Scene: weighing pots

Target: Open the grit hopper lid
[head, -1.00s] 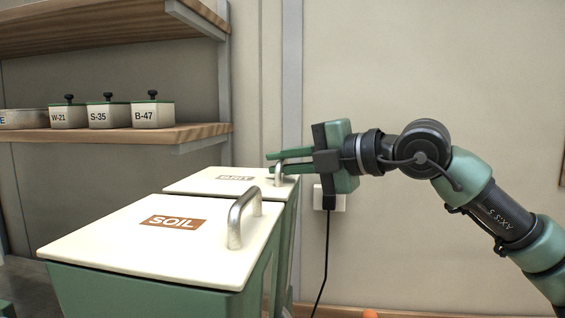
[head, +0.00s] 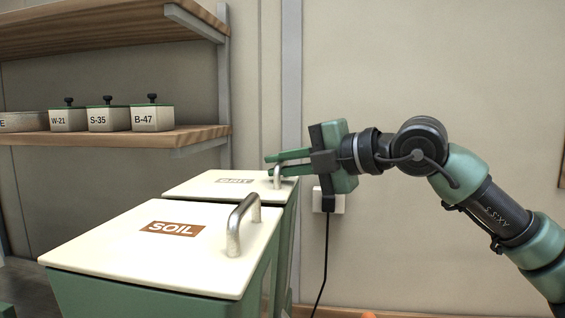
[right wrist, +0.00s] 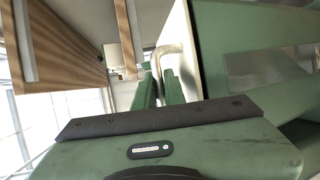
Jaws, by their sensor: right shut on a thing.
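The grit hopper lid (head: 207,186) is a cream panel with a grey GRIT label, behind the soil hopper in the head view. It lies flat and closed on its green bin. A metal bar handle (head: 277,178) stands at its right edge. My right gripper (head: 280,163) reaches in from the right and is shut on this handle. In the right wrist view the handle (right wrist: 168,50) shows between my green fingers (right wrist: 160,85), with the lid edge (right wrist: 178,28) beside it. My left gripper is in neither view.
The soil hopper lid (head: 130,255) with its metal handle (head: 236,228) is in front, closed. A wooden shelf (head: 110,139) at the left carries several labelled pots (head: 108,119). A wall socket (head: 338,202) with a black cable is behind my right gripper. The wall at right is bare.

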